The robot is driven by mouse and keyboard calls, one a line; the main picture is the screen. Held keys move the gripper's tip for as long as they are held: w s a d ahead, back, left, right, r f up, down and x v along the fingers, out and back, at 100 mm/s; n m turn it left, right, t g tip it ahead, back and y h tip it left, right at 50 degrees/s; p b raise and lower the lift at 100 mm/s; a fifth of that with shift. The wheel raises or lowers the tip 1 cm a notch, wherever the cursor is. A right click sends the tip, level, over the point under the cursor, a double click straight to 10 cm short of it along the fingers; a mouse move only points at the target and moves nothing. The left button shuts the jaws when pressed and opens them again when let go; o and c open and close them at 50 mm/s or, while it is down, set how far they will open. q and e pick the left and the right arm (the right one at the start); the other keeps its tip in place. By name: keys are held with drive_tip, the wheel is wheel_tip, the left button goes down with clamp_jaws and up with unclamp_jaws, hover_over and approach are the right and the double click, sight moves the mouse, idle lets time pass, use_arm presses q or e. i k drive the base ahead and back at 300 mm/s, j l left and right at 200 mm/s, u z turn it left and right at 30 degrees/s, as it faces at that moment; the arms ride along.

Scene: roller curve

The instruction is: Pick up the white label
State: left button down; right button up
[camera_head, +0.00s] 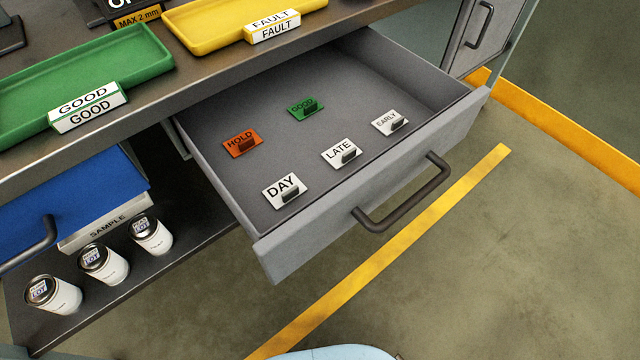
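Three white labels lie in the open grey drawer (376,88), each with a dark clip or tab on it. The DAY label (273,194) is nearest the drawer's front left. The LATE label (336,151) is in the middle of the row. The EARLY label (383,121) is farther right. An orange HOLD label (236,143) and a green GOOD label (300,105) lie farther back in the drawer. Neither of my grippers is in view.
The drawer's dark handle (405,197) sticks out over the floor. Above the drawer, the bench holds a green GOOD tray (130,52) and a yellow FAULT tray (205,38). Several white cans, one here (152,236), stand on the lower shelf beside a blue SAMPLE drawer (75,202).

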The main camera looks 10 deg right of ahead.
sight(290, 187)
drive_tip(key=u, duration=1.35)
drive_tip(key=k+l+u, duration=0.25)
drive_tip(key=k, duration=0.25)
drive_tip(key=k+l+u, duration=0.2)
drive_tip(key=k, duration=0.25)
drive_tip(key=k+l+u, duration=0.25)
drive_tip(key=k, duration=0.3)
drive_tip(key=i+j, duration=0.05)
drive_tip(key=j, duration=0.05)
